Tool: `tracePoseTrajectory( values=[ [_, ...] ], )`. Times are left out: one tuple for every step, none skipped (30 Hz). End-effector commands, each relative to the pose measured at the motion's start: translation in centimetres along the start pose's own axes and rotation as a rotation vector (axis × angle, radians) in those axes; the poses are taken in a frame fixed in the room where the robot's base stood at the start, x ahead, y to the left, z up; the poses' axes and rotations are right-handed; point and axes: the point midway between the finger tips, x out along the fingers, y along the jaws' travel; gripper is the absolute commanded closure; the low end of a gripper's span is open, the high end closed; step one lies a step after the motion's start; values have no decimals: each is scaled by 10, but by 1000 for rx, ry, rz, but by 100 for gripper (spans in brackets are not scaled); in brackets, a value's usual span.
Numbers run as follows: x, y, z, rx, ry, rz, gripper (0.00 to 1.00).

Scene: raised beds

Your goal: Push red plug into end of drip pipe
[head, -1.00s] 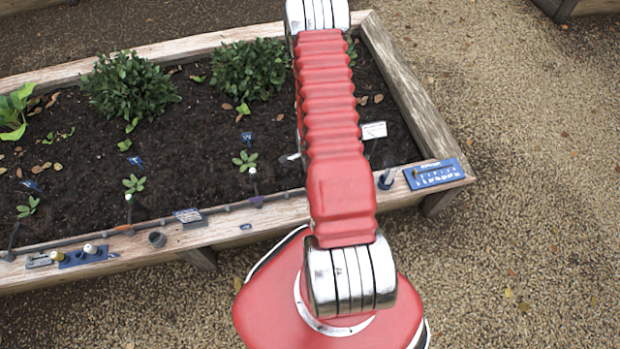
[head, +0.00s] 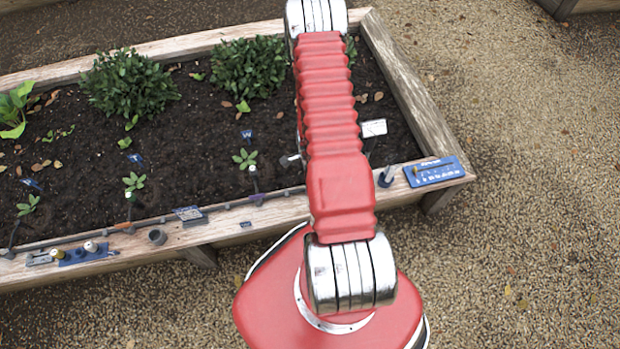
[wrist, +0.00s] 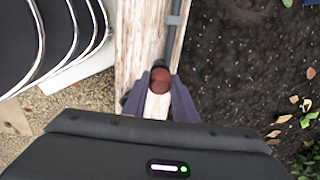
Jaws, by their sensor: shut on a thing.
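In the wrist view the red plug (wrist: 160,79) sits between the two dark fingers of my gripper (wrist: 160,92), which are shut on it. The drip pipe (wrist: 173,42), a thin dark grey tube, runs along the wooden bed edge. Its near end lies right at the far side of the plug. They look in line and close to touching, but I cannot tell whether the plug is inside the pipe. In the head view my red arm hides the gripper and plug.
Seedlings and bushes (head: 126,85) grow in the soil. Gravel surrounds the bed.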

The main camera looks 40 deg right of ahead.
Motion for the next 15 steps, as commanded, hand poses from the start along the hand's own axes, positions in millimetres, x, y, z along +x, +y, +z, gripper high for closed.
tracePoseTrajectory(
  values=[
    [1, 0, 0, 0, 0, 0, 96],
    [2, 0, 0, 0, 0, 0, 96],
    [2, 0, 0, 0, 0, 0, 96],
    [3, 0, 0, 0, 0, 0, 96],
    [3, 0, 0, 0, 0, 0, 96],
    [4, 0, 0, 0, 0, 0, 96],
    [4, 0, 0, 0, 0, 0, 96],
    [5, 0, 0, 0, 0, 0, 96],
    [6, 0, 0, 0, 0, 0, 96],
    [6, 0, 0, 0, 0, 0, 96],
    [7, 0, 0, 0, 0, 0, 96],
    [7, 0, 0, 0, 0, 0, 96],
    [8, 0, 0, 0, 0, 0, 96],
    [8, 0, 0, 0, 0, 0, 96],
    [9, 0, 0, 0, 0, 0, 96]
  ],
)
